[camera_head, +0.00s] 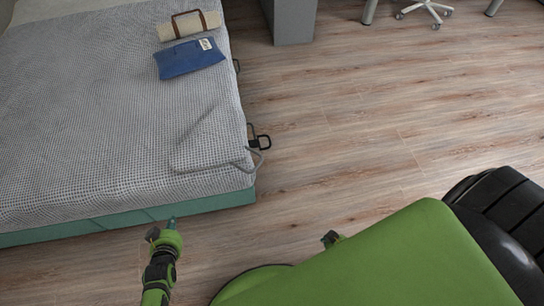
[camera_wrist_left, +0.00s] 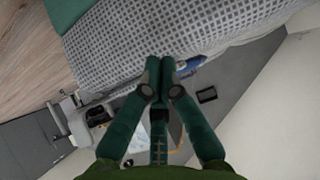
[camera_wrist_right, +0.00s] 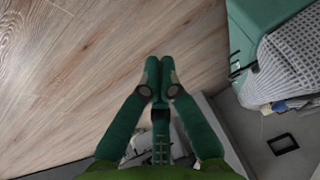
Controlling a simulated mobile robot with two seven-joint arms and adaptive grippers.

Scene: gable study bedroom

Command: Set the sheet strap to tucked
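A grey strap (camera_head: 258,158) curves out past the right edge of the bed near its front corner, beside a black loop (camera_head: 260,141); I take it for the sheet strap. A loose flap of the checked sheet (camera_head: 205,160) lies by that corner. My left gripper (camera_head: 172,223) is in front of the bed's green front side, left of the strap; its fingertips meet in the left wrist view (camera_wrist_left: 161,66), with nothing between them. My right gripper (camera_head: 330,238) is over the floor, right of the bed corner, mostly hidden by my green body; its fingertips meet, empty, in the right wrist view (camera_wrist_right: 159,68).
A blue folded item (camera_head: 189,58) and a beige roll (camera_head: 189,24) lie on the bed's far right part. A grey cabinet (camera_head: 289,20) and a wheeled chair (camera_head: 425,10) stand at the back. The wooden floor (camera_head: 350,110) right of the bed is clear.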

